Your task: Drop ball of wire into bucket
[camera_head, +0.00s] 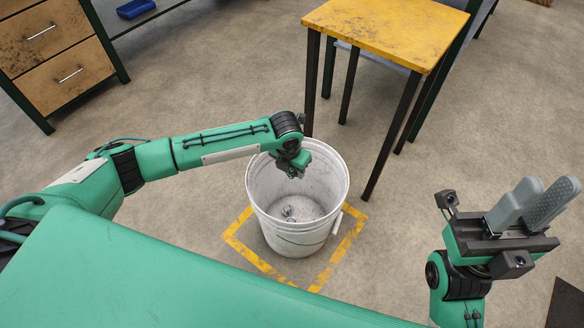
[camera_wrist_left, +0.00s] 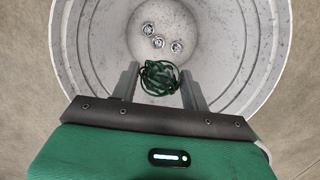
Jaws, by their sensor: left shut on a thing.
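A white bucket (camera_head: 262,222) stands on the floor and also fills the upper part of the left wrist view (camera_wrist_left: 85,60). A ball of dark green wire (camera_wrist_left: 158,78) sits between the fingers of my left gripper (camera_head: 292,172), which is shut on it. This gripper is over the bucket's opening and points down. In the head view the wire ball cannot be made out behind the gripper. Several small silvery pieces (camera_wrist_left: 157,41) lie on the bucket's bottom. My right gripper (camera_head: 540,192) is away to the right with its fingers up and nothing visible between them.
A yellow floor marking (camera_head: 250,257) surrounds the bucket. A table with a worn yellow top (camera_head: 385,28) stands behind it to the right. A drawer cabinet (camera_head: 55,55) is at the far left. The floor between them is clear.

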